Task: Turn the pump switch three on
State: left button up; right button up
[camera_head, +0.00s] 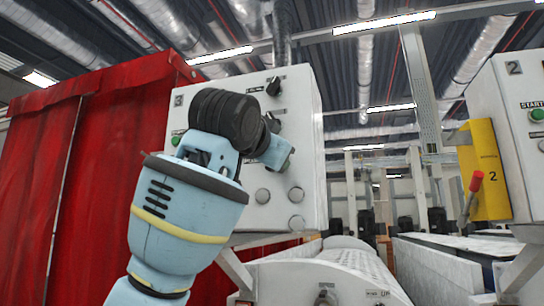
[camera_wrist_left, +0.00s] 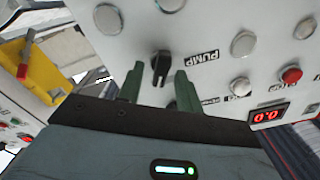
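The pump switch (camera_wrist_left: 160,68) is a black rotary knob beside a PUMP label (camera_wrist_left: 202,57) on a white panel in the left wrist view. My left gripper (camera_wrist_left: 160,73) has its two green fingers apart, one on each side of the knob in the picture. I cannot tell whether they touch it. The head view shows my left arm in front of the white control panel (camera_head: 303,110) marked 3. The left fingers are hidden there, and I cannot tell which knob they face. My right gripper is not in view.
Two black knobs (camera_head: 274,87) show at the panel's upper right in the head view. Round grey buttons (camera_wrist_left: 243,43), a red stop button (camera_wrist_left: 291,75) and a red display (camera_wrist_left: 268,115) surround the switch. A red curtain (camera_head: 100,150) hangs left; rollers (camera_head: 345,262) lie below.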

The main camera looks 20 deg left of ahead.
pick_arm(q)
jog(key=s, duration=0.7)
jog(key=shift+s+a, duration=0.15)
jog(key=shift+s, duration=0.25)
dwell(0.6)
